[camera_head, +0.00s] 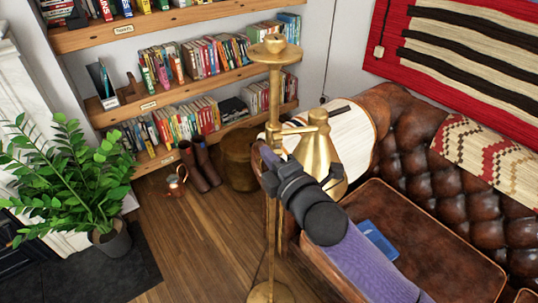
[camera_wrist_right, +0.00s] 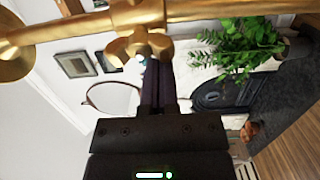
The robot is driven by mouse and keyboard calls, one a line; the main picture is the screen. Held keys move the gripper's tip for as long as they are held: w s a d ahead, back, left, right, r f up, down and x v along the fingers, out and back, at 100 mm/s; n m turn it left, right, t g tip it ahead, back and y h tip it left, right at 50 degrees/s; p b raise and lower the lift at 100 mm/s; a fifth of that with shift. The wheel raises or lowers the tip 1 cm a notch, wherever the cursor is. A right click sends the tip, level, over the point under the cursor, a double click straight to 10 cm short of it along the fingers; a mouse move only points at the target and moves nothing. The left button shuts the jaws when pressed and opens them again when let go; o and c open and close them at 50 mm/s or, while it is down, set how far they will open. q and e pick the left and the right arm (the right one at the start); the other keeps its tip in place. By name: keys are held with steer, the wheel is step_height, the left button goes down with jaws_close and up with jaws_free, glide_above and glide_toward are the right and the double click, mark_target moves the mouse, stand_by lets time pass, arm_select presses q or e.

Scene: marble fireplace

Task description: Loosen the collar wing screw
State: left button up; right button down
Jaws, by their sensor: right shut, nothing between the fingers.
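The brass floor lamp has an upright pole (camera_head: 275,90) in the head view, with a side arm and a cone shade (camera_head: 318,160). In the right wrist view the pole (camera_wrist_right: 60,27) runs across the top, with the thicker collar (camera_wrist_right: 138,14) on it. The brass wing screw (camera_wrist_right: 140,46) sticks out from the collar. My right gripper (camera_head: 266,152) reaches in from the lower right, beside the pole at collar height. In the wrist view its dark fingers (camera_wrist_right: 158,75) are together and empty, close to the wing screw. I cannot tell whether they touch it. My left gripper is not in view.
A brown leather sofa (camera_head: 420,170) with a blue book (camera_head: 378,240) stands at right, close to my arm. Bookshelves (camera_head: 170,95) line the back wall. A potted plant (camera_head: 70,185) stands at left.

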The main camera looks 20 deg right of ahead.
steer(key=shift+n+p, duration=0.3)
steer(key=shift+p, duration=0.2)
